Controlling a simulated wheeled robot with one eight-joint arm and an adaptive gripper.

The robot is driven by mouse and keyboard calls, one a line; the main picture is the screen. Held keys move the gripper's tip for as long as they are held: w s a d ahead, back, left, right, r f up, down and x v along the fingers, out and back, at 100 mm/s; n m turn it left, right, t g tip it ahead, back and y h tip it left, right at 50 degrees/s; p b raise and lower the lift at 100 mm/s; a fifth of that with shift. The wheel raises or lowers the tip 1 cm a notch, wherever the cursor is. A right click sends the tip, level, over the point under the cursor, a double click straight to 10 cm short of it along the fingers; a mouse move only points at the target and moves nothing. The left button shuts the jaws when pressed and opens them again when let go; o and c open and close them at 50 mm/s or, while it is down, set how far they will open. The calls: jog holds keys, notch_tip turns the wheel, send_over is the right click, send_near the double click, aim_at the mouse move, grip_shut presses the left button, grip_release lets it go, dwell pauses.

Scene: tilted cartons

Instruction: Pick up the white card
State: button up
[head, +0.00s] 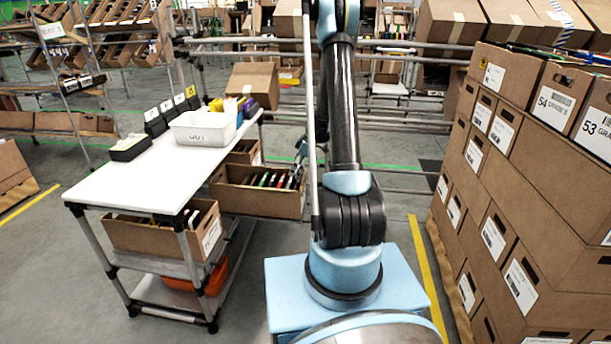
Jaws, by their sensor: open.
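My gripper (301,163) shows as a small dark shape just above the right end of that carton, near the cards. It is open, and my arm's thick dark link and a pale pole partly hide it. I see nothing held in it.
The table (135,180) carries a white bin (203,128) and several black boxes. Another carton (150,236) and an orange bin (190,282) sit below. Stacked cartons (530,190) form a wall at right. Metal racks stand behind. Floor at left front is clear.

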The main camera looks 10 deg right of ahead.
jog(key=shift+f, duration=0.15)
jog(key=shift+a, duration=0.1)
jog(key=c, duration=0.8)
